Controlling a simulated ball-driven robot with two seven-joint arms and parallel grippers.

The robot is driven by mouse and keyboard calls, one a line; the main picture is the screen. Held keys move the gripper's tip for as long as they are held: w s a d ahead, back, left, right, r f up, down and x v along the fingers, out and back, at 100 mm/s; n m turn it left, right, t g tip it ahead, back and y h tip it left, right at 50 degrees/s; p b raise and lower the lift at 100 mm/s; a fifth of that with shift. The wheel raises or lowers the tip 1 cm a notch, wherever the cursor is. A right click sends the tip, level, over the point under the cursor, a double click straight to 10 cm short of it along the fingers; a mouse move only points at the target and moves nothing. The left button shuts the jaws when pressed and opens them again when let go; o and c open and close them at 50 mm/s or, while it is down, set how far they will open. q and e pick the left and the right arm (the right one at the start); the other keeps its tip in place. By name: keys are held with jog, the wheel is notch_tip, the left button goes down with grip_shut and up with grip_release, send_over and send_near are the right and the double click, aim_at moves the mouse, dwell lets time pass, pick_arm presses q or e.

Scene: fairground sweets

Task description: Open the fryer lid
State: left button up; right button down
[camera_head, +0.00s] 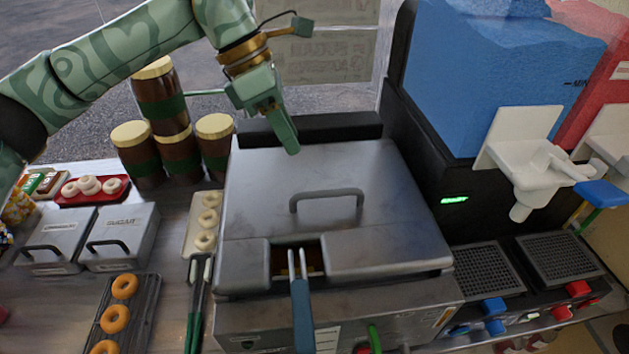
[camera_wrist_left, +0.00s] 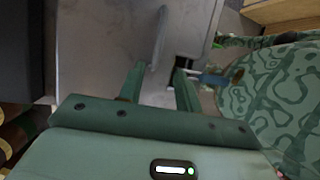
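The fryer lid (camera_head: 258,185) is a broad grey metal cover lying shut on the fryer (camera_head: 375,302) in the head view. Its bar handle (camera_head: 327,194) stands up from the middle of the lid. My left gripper (camera_head: 285,138) hangs over the rear part of the lid, behind and left of the handle. In the left wrist view its two fingers (camera_wrist_left: 158,82) are apart with nothing between them. The handle (camera_wrist_left: 161,42) lies beyond the fingertips there, over the grey lid (camera_wrist_left: 112,42). My right gripper is not in view.
A blue basket handle (camera_head: 302,318) sticks out through the lid's front notch. Stacked brown-and-green drums (camera_head: 160,100) stand behind left. Tongs (camera_head: 197,300), a doughnut rack (camera_head: 98,332) and lidded sugar boxes (camera_head: 122,238) lie left. A blue slush machine (camera_head: 500,70) stands close on the right.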

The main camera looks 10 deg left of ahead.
aim_at(325, 192)
pick_arm(q)
jog(key=x, duration=1)
jog(key=shift+w+f, duration=0.1)
jog(key=shift+f, duration=0.15)
grip_shut()
